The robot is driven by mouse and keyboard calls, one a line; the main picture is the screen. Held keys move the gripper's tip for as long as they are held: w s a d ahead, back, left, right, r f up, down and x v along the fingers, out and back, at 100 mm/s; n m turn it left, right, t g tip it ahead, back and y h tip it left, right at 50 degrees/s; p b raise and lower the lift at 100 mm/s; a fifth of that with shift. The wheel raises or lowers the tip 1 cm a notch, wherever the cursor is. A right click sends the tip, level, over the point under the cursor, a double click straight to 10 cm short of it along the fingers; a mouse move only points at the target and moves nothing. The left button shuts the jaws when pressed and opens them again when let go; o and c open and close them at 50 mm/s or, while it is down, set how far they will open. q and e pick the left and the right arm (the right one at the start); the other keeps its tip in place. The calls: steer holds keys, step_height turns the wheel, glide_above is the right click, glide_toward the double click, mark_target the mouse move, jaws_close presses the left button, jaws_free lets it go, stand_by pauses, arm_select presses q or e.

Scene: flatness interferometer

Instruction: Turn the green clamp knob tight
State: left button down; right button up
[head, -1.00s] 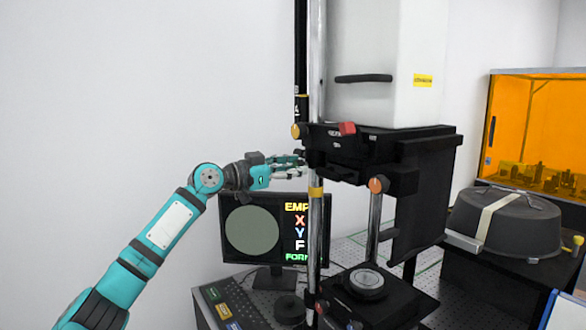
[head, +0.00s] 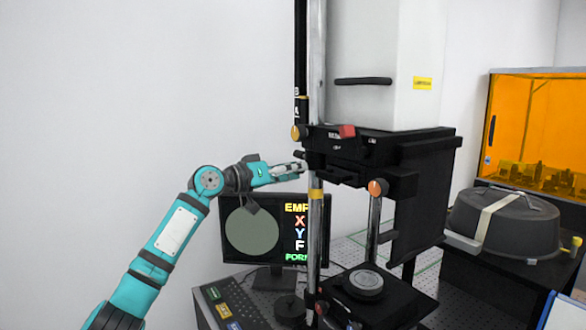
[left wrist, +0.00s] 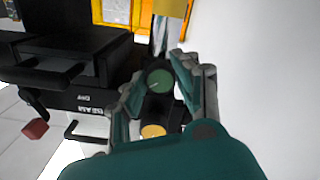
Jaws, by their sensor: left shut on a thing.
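The green clamp knob (left wrist: 160,81) shows in the left wrist view as a round green face with a pale line on it. My left gripper (left wrist: 158,88) has one finger on each side of it and is shut on it. In the head view the left gripper (head: 301,168) reaches from the left to the black carriage (head: 360,155) beside the upright post (head: 317,75). The green knob is hidden there behind the fingers. My right gripper is in neither view.
A yellow knob (head: 296,132) sits just above the gripper, and a red knob (head: 347,131) is on the carriage front. An orange knob (head: 378,187) is lower right. A monitor (head: 252,235) stands below my forearm. The wall side at left is clear.

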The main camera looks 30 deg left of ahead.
arm_select(q)
steer(key=shift+r+n+p, duration=0.2)
steer(key=shift+n+p, duration=1.65)
steer(key=shift+n, duration=3.15)
steer(key=c, duration=1)
jaws_free()
steer(key=shift+f, duration=0.15)
steer(key=v, duration=1.2)
steer(key=shift+a, duration=0.1)
